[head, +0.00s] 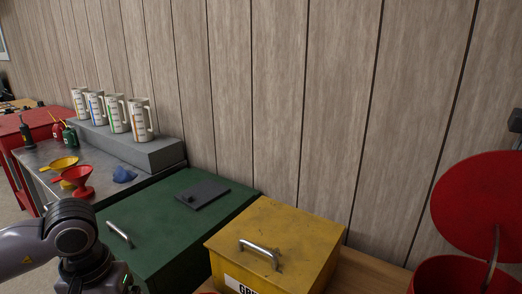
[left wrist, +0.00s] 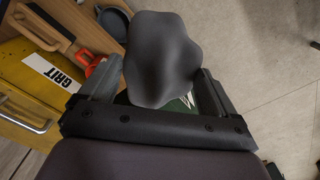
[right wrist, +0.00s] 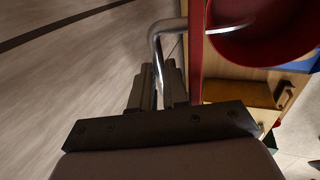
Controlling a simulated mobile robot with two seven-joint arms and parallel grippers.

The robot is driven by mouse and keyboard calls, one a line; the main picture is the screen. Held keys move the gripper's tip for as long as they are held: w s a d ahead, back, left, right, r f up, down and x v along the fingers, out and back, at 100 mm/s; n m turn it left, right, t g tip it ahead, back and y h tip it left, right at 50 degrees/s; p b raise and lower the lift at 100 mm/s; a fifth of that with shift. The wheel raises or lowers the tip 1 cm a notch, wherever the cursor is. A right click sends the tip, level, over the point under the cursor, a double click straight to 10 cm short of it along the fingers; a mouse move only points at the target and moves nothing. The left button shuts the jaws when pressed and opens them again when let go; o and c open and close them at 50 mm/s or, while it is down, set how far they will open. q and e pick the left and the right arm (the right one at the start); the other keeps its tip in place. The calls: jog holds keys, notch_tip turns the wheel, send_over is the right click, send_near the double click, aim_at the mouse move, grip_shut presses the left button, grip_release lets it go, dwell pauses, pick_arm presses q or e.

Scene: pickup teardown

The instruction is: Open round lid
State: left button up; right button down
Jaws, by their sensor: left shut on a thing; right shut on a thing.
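The red round lid (head: 485,205) stands raised at a steep tilt above the red bin (head: 440,275), at the right of the head view. A thin metal rod (head: 493,258) shows in front of it. In the right wrist view the lid (right wrist: 196,50) is seen edge-on, with the bin's open inside (right wrist: 262,32) beyond it. My right gripper (right wrist: 158,82) is shut on the bent metal handle (right wrist: 165,30) at the lid's outer side. My left gripper (left wrist: 155,92) is shut on a dark grey lumpy thing (left wrist: 160,55), perhaps a rag, which hides its fingertips.
A yellow GRIT box (head: 275,240) stands left of the bin, then a green chest (head: 170,225) with a dark flat pad (head: 202,195). Jugs (head: 117,114) and funnels (head: 78,180) are on the far bench. A wood-panelled wall (head: 290,90) closes the back.

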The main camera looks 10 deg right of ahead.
jog(key=shift+w+r, duration=0.1)
jog(key=shift+r, duration=0.05)
jog(key=c, duration=1.1)
grip_release()
jog(key=b+v, duration=0.1)
jog(key=v, duration=1.1)
jog(key=shift+a, duration=0.1)
